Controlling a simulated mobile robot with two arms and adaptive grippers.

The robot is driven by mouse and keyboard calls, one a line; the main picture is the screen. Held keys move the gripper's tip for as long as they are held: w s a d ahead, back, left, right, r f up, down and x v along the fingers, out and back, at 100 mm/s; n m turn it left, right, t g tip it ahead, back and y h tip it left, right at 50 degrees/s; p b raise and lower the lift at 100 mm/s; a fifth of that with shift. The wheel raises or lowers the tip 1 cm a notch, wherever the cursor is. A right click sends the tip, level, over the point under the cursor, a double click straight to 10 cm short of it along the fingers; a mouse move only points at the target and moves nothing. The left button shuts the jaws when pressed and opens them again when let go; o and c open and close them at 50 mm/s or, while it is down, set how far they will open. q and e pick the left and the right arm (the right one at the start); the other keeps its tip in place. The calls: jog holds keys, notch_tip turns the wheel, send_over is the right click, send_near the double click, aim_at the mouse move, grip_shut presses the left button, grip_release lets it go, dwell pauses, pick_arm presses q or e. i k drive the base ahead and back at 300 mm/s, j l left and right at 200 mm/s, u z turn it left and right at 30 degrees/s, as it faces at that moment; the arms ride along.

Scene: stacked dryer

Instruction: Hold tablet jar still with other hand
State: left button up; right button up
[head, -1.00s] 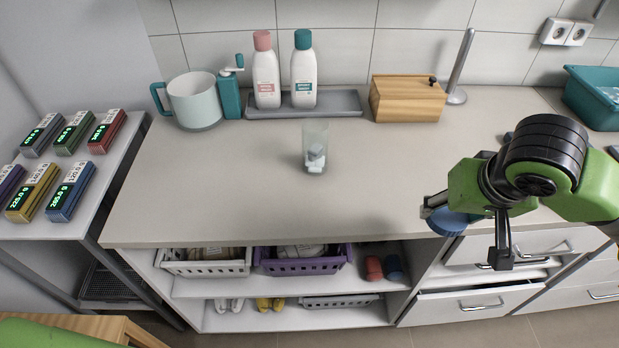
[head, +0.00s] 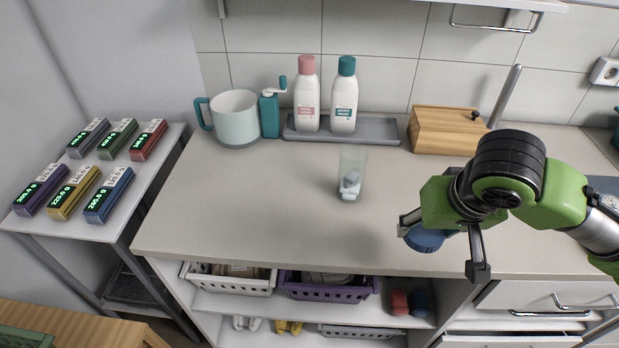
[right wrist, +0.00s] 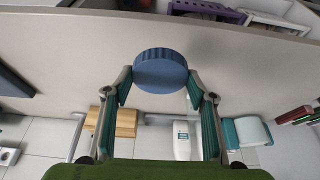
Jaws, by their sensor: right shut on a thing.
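The tablet jar (head: 352,174) is a clear, open-topped jar with several white tablets at its bottom. It stands upright in the middle of the counter (head: 250,205), and nothing touches it. My right gripper (head: 441,246) is shut on a round blue lid (head: 424,239) above the counter's front edge, to the right of and nearer than the jar. The right wrist view shows the ribbed blue lid (right wrist: 161,71) between the fingertips (right wrist: 158,88). My left gripper is not in view.
A mug (head: 236,118), a teal grinder (head: 270,112), a grey tray (head: 375,130) with two bottles and a wooden box (head: 440,130) line the back. A side table (head: 140,180) at left holds several coloured blocks. The counter left of the jar is clear.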

aim_at(353, 157)
jog(key=u, duration=1.05)
jog(key=k+l, duration=0.15)
jog(key=l, duration=0.25)
jog(key=k+l, duration=0.1)
jog(key=l, duration=0.3)
jog(key=k+l, duration=0.15)
jog(key=l, duration=0.25)
jog(key=k+l, duration=0.15)
jog(key=l, duration=0.3)
jog(key=k+l, duration=0.15)
jog(key=l, duration=0.25)
